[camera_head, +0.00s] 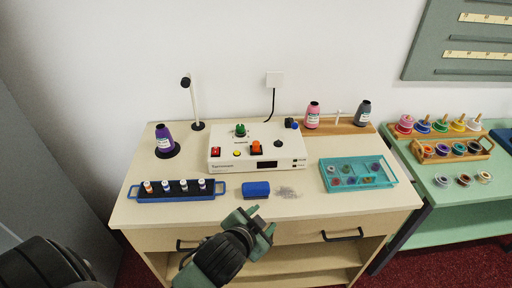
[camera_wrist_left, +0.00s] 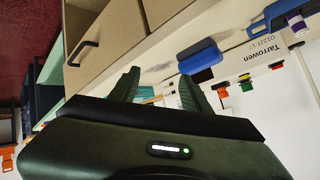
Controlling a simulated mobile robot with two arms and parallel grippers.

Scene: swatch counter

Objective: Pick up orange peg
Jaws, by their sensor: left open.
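The orange peg (camera_head: 256,148) stands upright on top of a white box (camera_head: 215,166), right of a yellow button and in front of a green knob. My left gripper (camera_head: 258,222) is open and empty near the counter's front edge, in front of the white box and apart from the peg. In the left wrist view its two fingers (camera_wrist_left: 159,74) are spread with nothing between them. That view also shows the white box (camera_wrist_left: 237,62) with small coloured parts on it; which one is the peg is hard to tell. My right gripper is not in view.
A blue block (camera_head: 256,189) lies between my left gripper and the white box, beside a grey smudge. A blue tray (camera_head: 137,197) with small spools is at left, a teal tray (camera_head: 391,183) at right. Thread cones (camera_head: 165,139) stand behind. A drawer handle (camera_head: 343,235) sticks out below the counter.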

